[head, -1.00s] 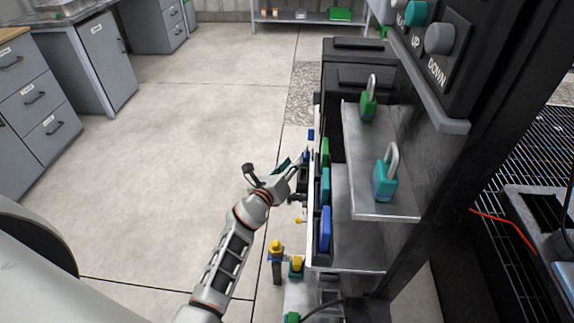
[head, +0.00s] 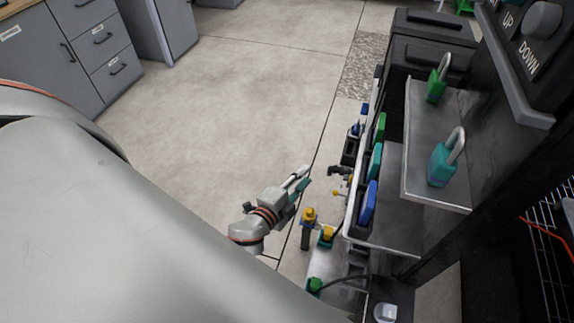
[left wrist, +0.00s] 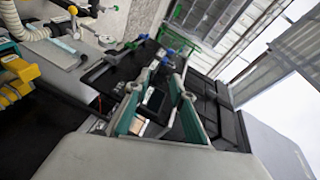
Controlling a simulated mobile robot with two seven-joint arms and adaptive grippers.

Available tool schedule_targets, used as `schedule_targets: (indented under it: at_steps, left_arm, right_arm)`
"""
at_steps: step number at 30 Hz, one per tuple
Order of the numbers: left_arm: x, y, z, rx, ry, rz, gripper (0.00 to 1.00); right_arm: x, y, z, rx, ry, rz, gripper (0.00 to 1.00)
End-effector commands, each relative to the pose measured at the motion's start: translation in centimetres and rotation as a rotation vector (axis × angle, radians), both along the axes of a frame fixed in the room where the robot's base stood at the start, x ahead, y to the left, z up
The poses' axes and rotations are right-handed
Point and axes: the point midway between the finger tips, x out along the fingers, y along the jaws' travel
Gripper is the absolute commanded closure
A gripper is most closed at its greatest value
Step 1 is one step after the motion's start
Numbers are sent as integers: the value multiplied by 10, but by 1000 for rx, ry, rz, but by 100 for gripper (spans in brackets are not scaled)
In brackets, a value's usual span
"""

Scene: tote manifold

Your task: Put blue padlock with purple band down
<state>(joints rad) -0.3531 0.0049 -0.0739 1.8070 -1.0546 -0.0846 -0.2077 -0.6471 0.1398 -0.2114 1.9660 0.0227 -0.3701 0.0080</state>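A teal-blue padlock (head: 442,165) with a silver shackle stands upright on the upper metal shelf (head: 425,193); a darker, purplish strip seems to show near its bottom. A green padlock (head: 436,88) stands farther back on the same shelf. My left gripper (head: 302,178) is left of and below that shelf, well apart from both padlocks. In the left wrist view its two teal-padded fingers (left wrist: 157,88) are spread, with no held object clear between them. Neither padlock can be made out in that view. My right gripper is not in view.
Green, teal and blue upright pieces (head: 369,203) line the left edge of the lower shelf. Yellow-topped fittings (head: 308,215) stand near my left gripper. A black post and button panel (head: 530,50) border the shelf on the right. Floor at left is open.

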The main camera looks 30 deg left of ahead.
Motion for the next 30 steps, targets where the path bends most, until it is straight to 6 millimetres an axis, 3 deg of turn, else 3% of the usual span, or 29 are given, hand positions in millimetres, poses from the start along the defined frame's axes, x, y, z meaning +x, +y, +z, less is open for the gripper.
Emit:
schedule_targets:
  at_steps: [9, 15, 20, 30]
  left_arm:
    - [-101, -23, -66, -644, 289, 148, 77]
    - [-152, -48, -90, -917, 452, 222, 77]
    - [-168, -58, -95, -1003, 505, 247, 77]
    - [-168, -59, -96, -1010, 510, 249, 77]
  right_arm:
    - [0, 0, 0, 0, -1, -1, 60]
    - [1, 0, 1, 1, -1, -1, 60]
    - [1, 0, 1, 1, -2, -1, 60]
    - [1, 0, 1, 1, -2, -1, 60]
